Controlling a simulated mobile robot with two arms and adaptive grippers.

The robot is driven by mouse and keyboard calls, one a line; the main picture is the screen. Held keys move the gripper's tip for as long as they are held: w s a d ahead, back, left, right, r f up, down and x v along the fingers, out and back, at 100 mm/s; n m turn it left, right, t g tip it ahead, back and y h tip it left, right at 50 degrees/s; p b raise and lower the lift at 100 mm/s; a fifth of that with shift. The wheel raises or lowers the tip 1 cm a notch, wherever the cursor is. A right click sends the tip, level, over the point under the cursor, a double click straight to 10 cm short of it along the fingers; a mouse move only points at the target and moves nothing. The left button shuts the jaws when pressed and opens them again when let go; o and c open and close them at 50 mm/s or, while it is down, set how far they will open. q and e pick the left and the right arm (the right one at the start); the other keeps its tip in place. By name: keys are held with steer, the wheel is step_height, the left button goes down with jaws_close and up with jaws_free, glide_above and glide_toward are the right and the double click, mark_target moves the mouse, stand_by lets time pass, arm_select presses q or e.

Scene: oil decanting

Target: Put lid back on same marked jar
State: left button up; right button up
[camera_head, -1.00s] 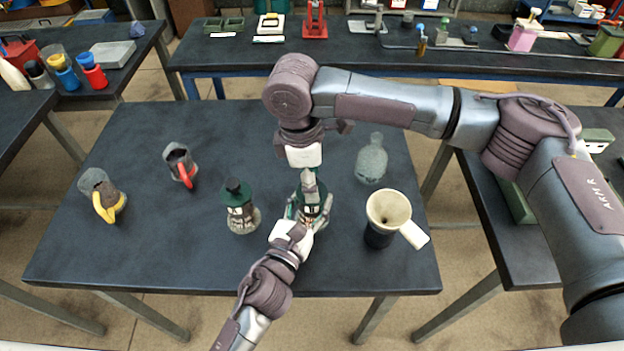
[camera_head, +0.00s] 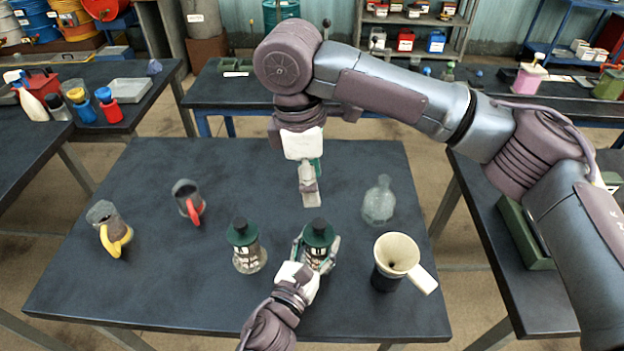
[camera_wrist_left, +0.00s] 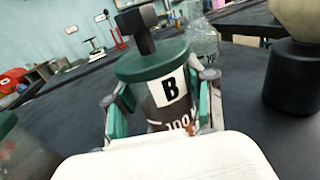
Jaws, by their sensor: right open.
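A clear jar with a green lid (camera_head: 319,234) on its mouth stands on the table; the lid also shows in the left wrist view (camera_wrist_left: 152,62), with a dark knob on top. The jar's label (camera_wrist_left: 171,89) reads B. My left gripper (camera_head: 316,261) is around this jar, with a finger on either side. My right gripper (camera_head: 310,188) is open and empty, above and behind the lid and apart from it. A second jar with a green lid (camera_head: 242,232) stands just left, its label too small to read in the head view.
A cream funnel (camera_head: 397,252) sits on a dark holder at the right. A glass bottle (camera_head: 379,201) stands behind it. Two jugs, one with a red handle (camera_head: 195,209) and one with a yellow handle (camera_head: 115,239), stand left. The table's front left is clear.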

arm_select(q)
steer(key=o, duration=0.4)
steer(key=v, duration=1.2)
steer(key=shift+f, duration=0.1)
